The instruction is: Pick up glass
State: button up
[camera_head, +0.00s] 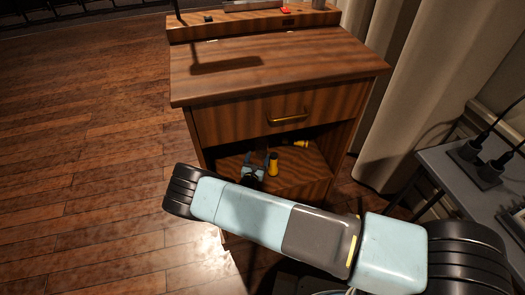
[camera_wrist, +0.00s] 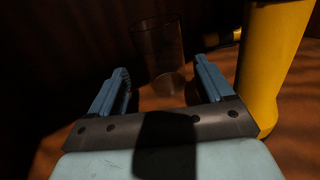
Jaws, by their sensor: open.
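A clear glass (camera_wrist: 158,55) stands upright on the dim shelf, just ahead of my gripper. In the wrist view it shows between and a little beyond the two blue fingertips. My gripper (camera_wrist: 162,78) is open, with nothing between its fingers that I can see it touching. In the head view my gripper (camera_head: 258,162) reaches into the open compartment of the wooden cabinet (camera_head: 270,72). I cannot make out the glass in the head view.
A yellow cylindrical object (camera_head: 273,164) stands close to the right of my gripper; it looms large in the wrist view (camera_wrist: 275,60). Another small yellow object (camera_head: 300,143) lies farther back on the shelf. The cabinet's drawer (camera_head: 270,112) is above, its side walls around the compartment.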

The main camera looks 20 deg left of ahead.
aim_at(260, 152)
jog(key=w, duration=0.5)
jog(key=shift+c, duration=0.3)
jog(key=c, duration=0.9)
jog(key=shift+r, duration=0.1)
